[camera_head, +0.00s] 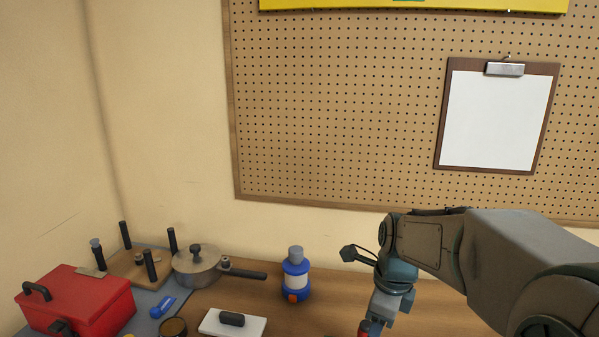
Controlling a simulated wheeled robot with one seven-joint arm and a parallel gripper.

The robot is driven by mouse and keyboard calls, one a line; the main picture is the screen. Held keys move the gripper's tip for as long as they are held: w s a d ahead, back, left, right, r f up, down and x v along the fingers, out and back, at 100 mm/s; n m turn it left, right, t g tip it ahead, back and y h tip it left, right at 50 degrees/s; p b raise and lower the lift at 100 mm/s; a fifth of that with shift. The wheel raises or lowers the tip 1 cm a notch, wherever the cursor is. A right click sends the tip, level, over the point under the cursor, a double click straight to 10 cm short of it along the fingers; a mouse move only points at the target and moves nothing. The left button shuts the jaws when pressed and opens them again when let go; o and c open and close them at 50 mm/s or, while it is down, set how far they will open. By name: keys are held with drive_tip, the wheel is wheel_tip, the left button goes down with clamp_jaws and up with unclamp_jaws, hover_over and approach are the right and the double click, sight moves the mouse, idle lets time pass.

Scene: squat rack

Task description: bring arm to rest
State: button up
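My arm reaches in from the right side of the head view, over the wooden workbench (265,323). Its wrist bends downward near the bench's right half. My gripper (368,328) is at the bottom edge of the picture and is mostly cut off. A small red and dark piece shows beside it, but I cannot tell whether it is held. Its fingers are not clear enough to show whether they are open or shut.
A blue bottle (295,277) stands left of my wrist. Further left are a lidded pan (197,266), a white block with a black handle (233,323), a pegged wooden board (128,268) and a red toolbox (80,303). A pegboard (340,120) with a clipboard (497,117) hangs behind.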

drive_tip(key=s+r+n+t, duration=0.1)
drive_tip(key=s+n+t, duration=0.1)
drive_tip(key=s+n, duration=1.2)
drive_tip(key=n, duration=0.9)
drive_tip(key=shift+r+n+t+h, duration=0.3)
drive_tip(key=shift+r+h, duration=0.1)
drive_tip(key=shift+a, duration=0.1)
